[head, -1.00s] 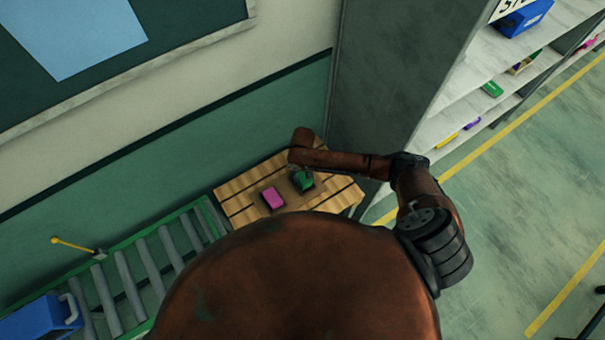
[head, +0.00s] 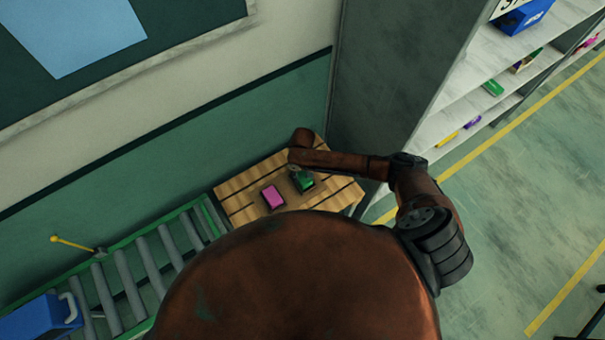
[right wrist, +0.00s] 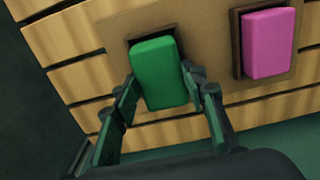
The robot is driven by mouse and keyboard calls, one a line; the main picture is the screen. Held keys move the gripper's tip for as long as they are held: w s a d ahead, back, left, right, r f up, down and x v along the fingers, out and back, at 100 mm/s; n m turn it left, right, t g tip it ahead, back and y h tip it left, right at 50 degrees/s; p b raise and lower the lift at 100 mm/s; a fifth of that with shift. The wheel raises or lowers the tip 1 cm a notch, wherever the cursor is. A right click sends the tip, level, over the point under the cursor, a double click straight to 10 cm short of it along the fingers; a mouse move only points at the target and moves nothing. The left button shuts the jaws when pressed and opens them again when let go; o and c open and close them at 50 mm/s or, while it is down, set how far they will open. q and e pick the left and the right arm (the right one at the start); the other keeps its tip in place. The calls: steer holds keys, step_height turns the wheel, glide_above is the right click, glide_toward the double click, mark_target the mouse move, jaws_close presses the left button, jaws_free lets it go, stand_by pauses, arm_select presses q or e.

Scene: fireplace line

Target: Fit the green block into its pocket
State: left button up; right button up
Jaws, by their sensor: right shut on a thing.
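The green block (right wrist: 160,73) is between the two fingers of my right gripper (right wrist: 163,88), which is shut on it. In the right wrist view the block lies over its pocket (right wrist: 134,46); a dark strip of the recess shows along the block's top and left edges. I cannot tell how deep the block sits. The brown fixture board (right wrist: 207,50) lies on a slatted wooden table. In the head view the green block (head: 304,181) shows beneath my right arm's end. My left gripper is not in view.
A pink block (right wrist: 266,43) sits in a neighbouring pocket, beside the green one. A roller conveyor (head: 145,262) meets the table (head: 236,187) at left. A tall grey shelf (head: 385,85) stands close behind on the right.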

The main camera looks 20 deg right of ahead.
mark_target(303, 176)
steer(key=shift+f+b, duration=0.3)
steer(key=shift+f, duration=0.6)
steer(key=o, duration=1.5)
step_height(303, 176, up, 5)
steer(key=p, duration=0.5)
steer(key=shift+r+p, duration=0.1)
steer(key=shift+p, duration=0.3)
step_height(303, 176, up, 12)
